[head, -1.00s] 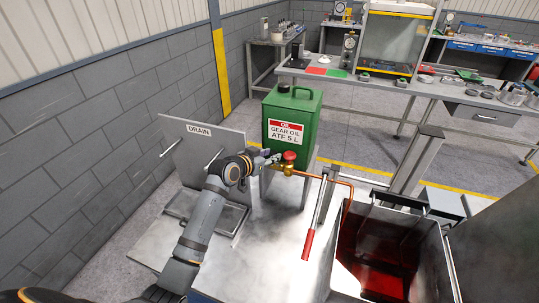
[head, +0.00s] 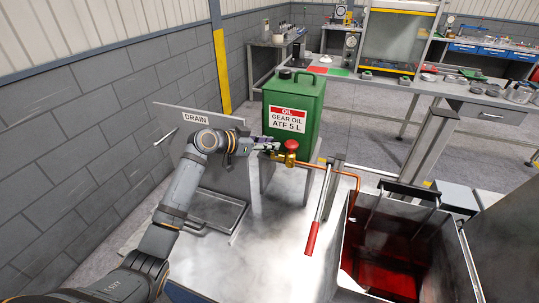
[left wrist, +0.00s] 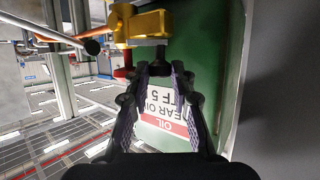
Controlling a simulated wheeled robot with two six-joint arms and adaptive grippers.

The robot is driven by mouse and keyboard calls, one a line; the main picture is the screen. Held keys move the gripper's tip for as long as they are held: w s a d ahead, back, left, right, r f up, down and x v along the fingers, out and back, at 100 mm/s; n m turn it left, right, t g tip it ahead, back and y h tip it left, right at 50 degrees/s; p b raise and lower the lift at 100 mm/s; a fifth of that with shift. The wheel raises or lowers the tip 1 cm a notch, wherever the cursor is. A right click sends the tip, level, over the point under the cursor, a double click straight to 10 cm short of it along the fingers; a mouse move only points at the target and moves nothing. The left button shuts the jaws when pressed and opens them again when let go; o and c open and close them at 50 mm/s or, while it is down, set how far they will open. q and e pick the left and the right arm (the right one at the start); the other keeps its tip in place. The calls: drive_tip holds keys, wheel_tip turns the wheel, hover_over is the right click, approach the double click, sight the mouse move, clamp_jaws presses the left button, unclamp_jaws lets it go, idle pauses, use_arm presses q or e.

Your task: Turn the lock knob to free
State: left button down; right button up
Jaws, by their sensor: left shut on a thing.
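A brass valve with a red knob (head: 291,146) stands at the bench's back edge, in front of the green oil can (head: 303,92). My left gripper (head: 268,147) reaches it from the left, its tips at the brass part beside the red knob. My right gripper is not shown.
A copper pipe (head: 338,171) runs right from the valve. A lever with a red grip (head: 312,238) leans on the bench. An open bin with red liquid (head: 385,270) is at right. A DRAIN panel (head: 180,118) stands at left. The front of the bench top (head: 262,240) is clear.

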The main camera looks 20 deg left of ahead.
use_arm(q)
drive_tip(key=shift+g, duration=0.3)
drive_tip(key=c, duration=1.4)
unclamp_jaws()
drive_tip(key=shift+a, duration=0.1)
drive_tip(key=shift+v, duration=5.95)
drive_tip(key=shift+f, duration=0.1)
